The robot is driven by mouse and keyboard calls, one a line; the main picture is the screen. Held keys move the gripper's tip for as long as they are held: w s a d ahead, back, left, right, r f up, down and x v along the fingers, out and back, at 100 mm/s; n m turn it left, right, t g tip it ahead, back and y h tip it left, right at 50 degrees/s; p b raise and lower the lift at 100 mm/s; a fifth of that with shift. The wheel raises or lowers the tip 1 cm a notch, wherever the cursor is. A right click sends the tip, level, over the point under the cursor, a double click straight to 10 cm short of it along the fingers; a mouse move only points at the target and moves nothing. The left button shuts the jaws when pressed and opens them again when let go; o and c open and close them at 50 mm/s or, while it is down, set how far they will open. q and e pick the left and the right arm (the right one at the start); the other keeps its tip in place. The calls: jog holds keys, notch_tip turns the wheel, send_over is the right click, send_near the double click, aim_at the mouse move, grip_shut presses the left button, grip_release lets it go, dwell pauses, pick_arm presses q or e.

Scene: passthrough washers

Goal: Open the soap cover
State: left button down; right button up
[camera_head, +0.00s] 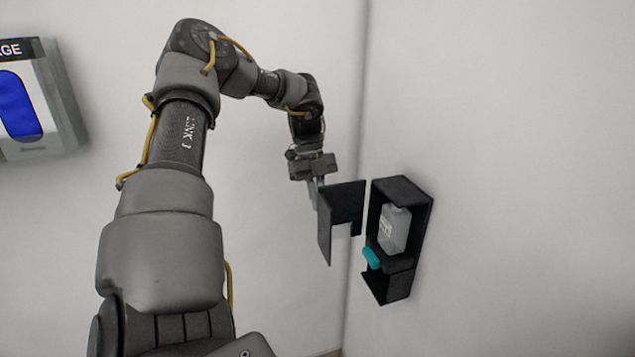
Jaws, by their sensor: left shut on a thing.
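The soap cover (346,204) is a black, angled panel with a notch in its lower part. It stands to the left of the black soap dispenser box (407,288) on the right wall, with a narrow gap between them in this view. The box's front is open and shows a white soap bottle (394,230) and a teal piece (371,258) at the lower left. My left gripper (316,190) comes down from above and is shut on the cover's upper left edge. The fingertips are partly hidden by the cover. My right gripper is not in view.
Two pale walls meet in a corner just left of the dispenser box. A grey wall unit with a blue window (22,104) hangs at the far left. The wall right of the box is bare.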

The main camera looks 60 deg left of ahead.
pick_arm(q)
jog(key=c, duration=1.8)
grip_release()
jog(key=shift+w+d, duration=0.1)
jog(key=shift+w, duration=0.05)
jog(key=b+v, duration=0.2)
jog(key=v, duration=0.8)
jog(key=shift+r, duration=0.4)
